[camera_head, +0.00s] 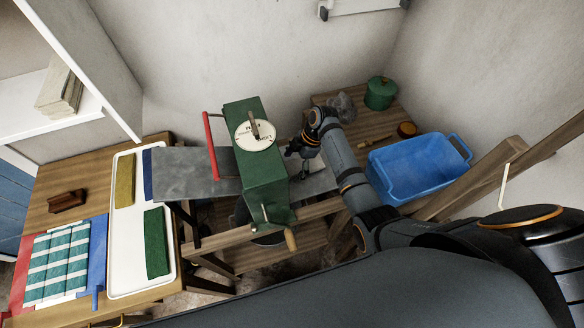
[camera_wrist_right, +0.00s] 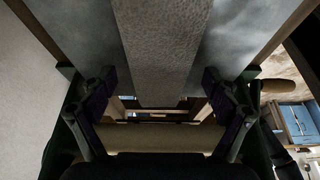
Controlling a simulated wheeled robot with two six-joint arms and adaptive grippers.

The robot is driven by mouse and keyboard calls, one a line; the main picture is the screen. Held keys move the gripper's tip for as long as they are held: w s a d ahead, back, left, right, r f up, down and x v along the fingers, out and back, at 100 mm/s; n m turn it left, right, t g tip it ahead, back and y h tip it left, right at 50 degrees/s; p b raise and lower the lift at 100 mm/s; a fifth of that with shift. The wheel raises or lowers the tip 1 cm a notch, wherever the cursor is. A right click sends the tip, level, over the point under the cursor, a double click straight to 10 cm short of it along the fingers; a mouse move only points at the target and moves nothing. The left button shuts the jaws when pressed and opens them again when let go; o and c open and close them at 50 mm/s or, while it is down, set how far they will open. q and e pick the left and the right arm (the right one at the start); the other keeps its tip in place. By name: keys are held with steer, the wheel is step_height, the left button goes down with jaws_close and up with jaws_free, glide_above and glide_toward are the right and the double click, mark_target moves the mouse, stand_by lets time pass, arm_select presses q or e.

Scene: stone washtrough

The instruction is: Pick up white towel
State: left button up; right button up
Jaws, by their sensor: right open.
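My right gripper (camera_head: 303,157) is open, reaching down at the right side of the green wringer (camera_head: 262,185). In the right wrist view, a pale grey-white textured strip (camera_wrist_right: 165,45), apparently the white towel, lies along a grey metal board (camera_wrist_right: 225,35). Its near end lies between the two spread fingers (camera_wrist_right: 163,100), with a gap on each side; I cannot tell whether they touch it. In the head view I cannot make this strip out behind the gripper. The grey board (camera_head: 325,180) shows there. My left gripper is not in view.
A blue tub (camera_head: 420,168) and green pot (camera_head: 380,93) stand right of my right arm. A white tray (camera_head: 128,250) with coloured cloths lies left, beside striped cloths (camera_head: 58,262). A beige stack (camera_head: 60,92) sits on a shelf. The wringer's red handle (camera_head: 209,145) sticks up.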

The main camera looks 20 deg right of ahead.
steer(key=c, duration=1.6)
steer(key=shift+d+r+b, duration=0.25)
steer(key=shift+r+b, duration=0.25)
steer(key=shift+b, duration=0.05)
steer(key=d+b, duration=0.1)
steer(key=d, duration=0.4)
steer(key=d+b, duration=0.1)
steer(key=d, duration=0.2)
steer(key=shift+w+r+b, duration=0.2)
steer(key=shift+r+b, duration=0.05)
steer(key=shift+b, duration=0.1)
step_height(320, 180, up, 9)
step_height(320, 180, up, 5)
steer(key=p, duration=0.3)
glide_above(313, 161)
steer(key=shift+s+d+f, duration=0.15)
steer(key=shift+d+f, duration=0.05)
steer(key=shift+d, duration=0.2)
